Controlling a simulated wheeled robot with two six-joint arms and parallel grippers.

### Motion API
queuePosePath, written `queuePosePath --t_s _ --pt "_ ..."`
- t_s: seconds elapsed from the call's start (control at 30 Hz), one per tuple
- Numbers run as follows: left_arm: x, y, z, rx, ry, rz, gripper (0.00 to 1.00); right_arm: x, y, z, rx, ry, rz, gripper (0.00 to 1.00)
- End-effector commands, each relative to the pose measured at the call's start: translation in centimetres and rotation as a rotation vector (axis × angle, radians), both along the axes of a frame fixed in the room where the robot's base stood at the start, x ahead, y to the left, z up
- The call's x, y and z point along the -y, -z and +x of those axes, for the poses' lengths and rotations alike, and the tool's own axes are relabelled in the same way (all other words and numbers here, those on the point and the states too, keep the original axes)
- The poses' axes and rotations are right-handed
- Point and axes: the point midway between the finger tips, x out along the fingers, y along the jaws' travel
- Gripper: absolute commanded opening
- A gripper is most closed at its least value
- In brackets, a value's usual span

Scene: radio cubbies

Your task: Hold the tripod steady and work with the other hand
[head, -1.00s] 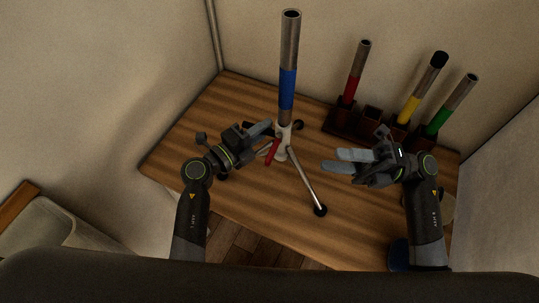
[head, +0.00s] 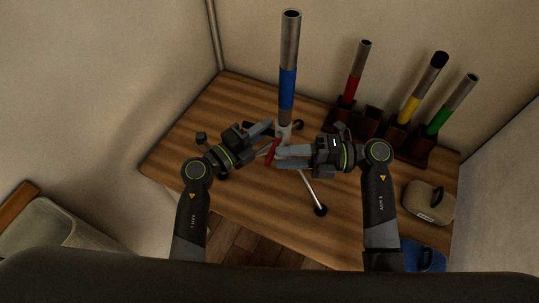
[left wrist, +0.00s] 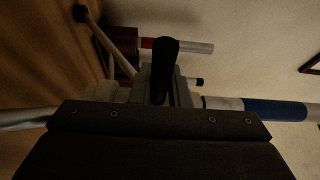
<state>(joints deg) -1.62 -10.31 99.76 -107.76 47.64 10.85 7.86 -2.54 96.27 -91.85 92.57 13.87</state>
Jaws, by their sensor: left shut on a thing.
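The tripod stands on the wooden table, its steel mast with a blue band (head: 288,90) upright. One leg (head: 312,190) runs toward the front, ending in a black foot. A red lever (head: 271,152) sticks out low on the tripod. My left gripper (head: 268,130) is shut on the tripod just below the blue band, from the left. In the left wrist view the blue-banded mast (left wrist: 275,110) lies to the right, and a dark part hides the exact grip. My right gripper (head: 279,157) has its fingers apart, tips at the red lever from the right; contact is unclear.
A dark rack (head: 372,118) at the back right holds a red-banded tube (head: 355,75), a yellow-banded tube (head: 425,90) and a green-banded tube (head: 452,105). A beige lidded item (head: 425,205) and a blue item (head: 430,258) sit at the right. The left table part is clear.

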Motion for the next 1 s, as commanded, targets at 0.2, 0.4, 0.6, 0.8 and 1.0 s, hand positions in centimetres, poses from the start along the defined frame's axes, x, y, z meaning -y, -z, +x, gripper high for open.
queuePosePath --t_s 0.2,0.4,0.6,0.8,1.0 --pt "0.0 0.3 -0.1 -0.004 0.001 0.003 0.00 -2.9 0.0 -0.2 -0.001 0.000 0.003 0.38" --pt "0.0 0.3 -0.1 -0.006 0.001 0.003 0.00 -4.0 0.0 -0.3 -0.001 0.001 0.001 0.38" --pt "0.0 0.3 -0.1 -0.006 0.002 0.003 0.00 -4.1 0.0 -0.3 -0.001 0.001 0.000 0.38" --pt "0.0 0.3 -0.1 -0.006 0.002 0.003 0.00 -4.1 0.0 -0.3 -0.001 0.001 0.000 0.24" --pt "0.0 0.3 -0.1 -0.006 0.002 0.003 0.00 -4.1 0.0 -0.3 -0.001 0.001 0.000 0.00"
